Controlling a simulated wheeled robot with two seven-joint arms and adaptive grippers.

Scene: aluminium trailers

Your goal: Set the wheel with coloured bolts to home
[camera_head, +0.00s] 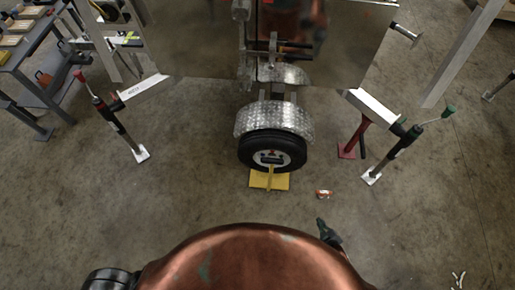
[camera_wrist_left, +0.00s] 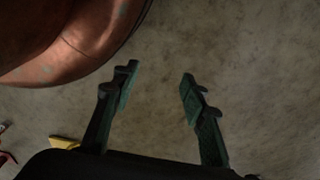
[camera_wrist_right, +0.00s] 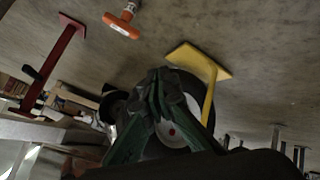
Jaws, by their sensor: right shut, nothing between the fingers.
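The trailer wheel (camera_head: 244,152) has a black tyre and a pale hub, under a tread-plate fender in the head view. A red mark shows on the hub, but the bolts are too small to tell apart. In the right wrist view the wheel's pale hub (camera_wrist_right: 176,139) with a red dot shows behind the fingers. My right gripper (camera_head: 322,222) is shut and empty, apart from the wheel in the head view; its green fingers also show in the right wrist view (camera_wrist_right: 163,78). My left gripper (camera_wrist_left: 157,80) is open and empty over bare floor.
A yellow piece (camera_head: 258,181) stands on the floor at the wheel's foot. A small orange-and-white item (camera_head: 324,193) lies to its right. Jack legs (camera_head: 140,154) stand on both sides, with a red stand (camera_head: 347,153) at right.

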